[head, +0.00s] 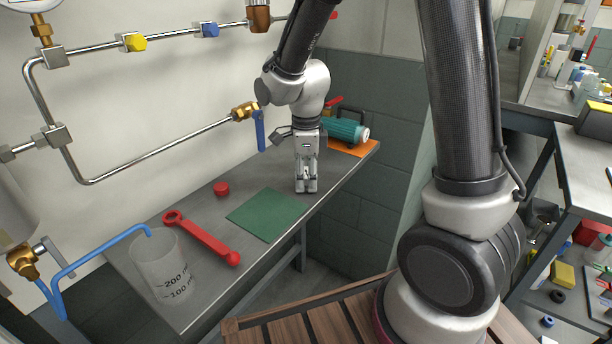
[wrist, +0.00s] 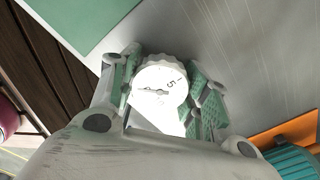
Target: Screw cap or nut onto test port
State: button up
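My gripper (head: 306,188) points straight down just above the bench's right part. In the wrist view its two green-padded fingers (wrist: 165,90) stand on both sides of a white, ridged round piece with a dial-like face (wrist: 160,80), numbers and a dark pointer. Both pads seem to touch its rim. This piece cannot be made out in the head view. A small red round cap-like piece (head: 221,188) lies on the bench. A steel pipe ends at a brass valve with a blue lever (head: 260,131) behind my gripper. Which fitting is the test port, I cannot tell.
On the metal bench (head: 275,177) lie a green mat (head: 268,214) and a red wrench (head: 203,240). A teal motor-like unit (head: 343,131) sits on an orange pad behind my gripper.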

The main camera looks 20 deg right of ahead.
jog(key=shift+r, duration=3.05)
jog(key=shift+c, duration=0.3)
